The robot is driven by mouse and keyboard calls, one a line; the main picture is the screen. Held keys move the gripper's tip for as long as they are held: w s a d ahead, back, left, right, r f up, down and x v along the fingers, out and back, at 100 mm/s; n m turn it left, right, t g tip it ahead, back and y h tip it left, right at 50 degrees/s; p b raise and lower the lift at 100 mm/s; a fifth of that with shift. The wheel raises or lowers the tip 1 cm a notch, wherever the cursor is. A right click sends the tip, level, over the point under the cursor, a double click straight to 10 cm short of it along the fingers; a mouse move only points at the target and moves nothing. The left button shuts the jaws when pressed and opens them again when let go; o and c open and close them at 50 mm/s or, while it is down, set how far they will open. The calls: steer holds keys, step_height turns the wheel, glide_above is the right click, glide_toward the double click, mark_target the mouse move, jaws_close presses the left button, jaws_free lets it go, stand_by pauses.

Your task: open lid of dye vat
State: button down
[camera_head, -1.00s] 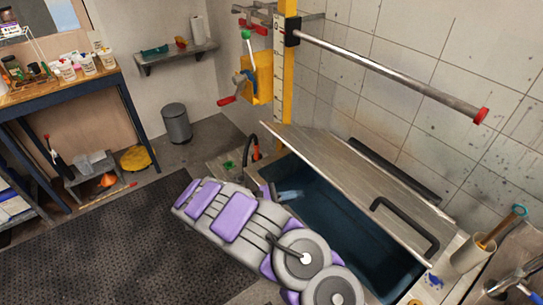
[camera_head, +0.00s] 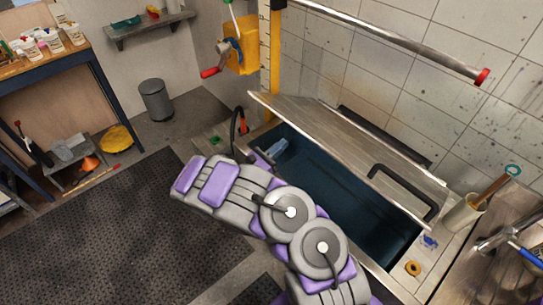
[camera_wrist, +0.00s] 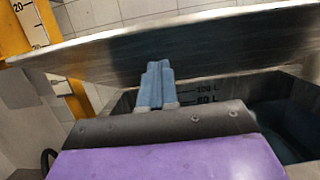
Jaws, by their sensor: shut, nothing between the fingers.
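The dye vat (camera_head: 405,262) stands against the tiled wall, its dark blue inside showing. Its grey metal lid (camera_head: 340,140) is raised and tilted, with a black bar handle (camera_head: 403,192) on its face. In the wrist view the lid's underside (camera_wrist: 220,48) slopes above my gripper, and litre marks show on the vat's inner wall (camera_wrist: 215,92). My gripper (camera_head: 278,147) is over the left end of the vat opening, beneath the lid. Its blue-grey fingers (camera_wrist: 158,72) are together and hold nothing. They appear close to the lid's underside; I cannot tell whether they touch it.
A yellow post (camera_head: 271,60) with a crank box (camera_head: 240,48) stands behind the vat's left end. A metal bar (camera_head: 390,35) with a red end runs above the lid. A cup (camera_head: 462,214) and tools stand at right. A bin (camera_head: 156,100) and dark floor mat (camera_head: 110,240) lie left.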

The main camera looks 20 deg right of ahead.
mark_target(294, 128)
steer(key=r, duration=0.1)
steer(key=d+r, duration=0.1)
steer(key=r, duration=0.2)
steer(key=shift+w+d, duration=0.35)
steer(key=shift+d, duration=0.05)
steer(key=w+d+r+g+y+p, duration=0.1)
steer(key=w+d+r+y+p, duration=0.1)
steer(key=w+d+r+p, duration=0.2)
steer(key=w+d+r+g+y+p, duration=0.1)
steer(key=w+d+r+y+p, duration=0.2)
steer(key=d+r+p, duration=0.8)
steer(key=shift+w+d+r, duration=0.5)
steer(key=shift+d+r, duration=2.2)
steer(key=shift+r, duration=0.5)
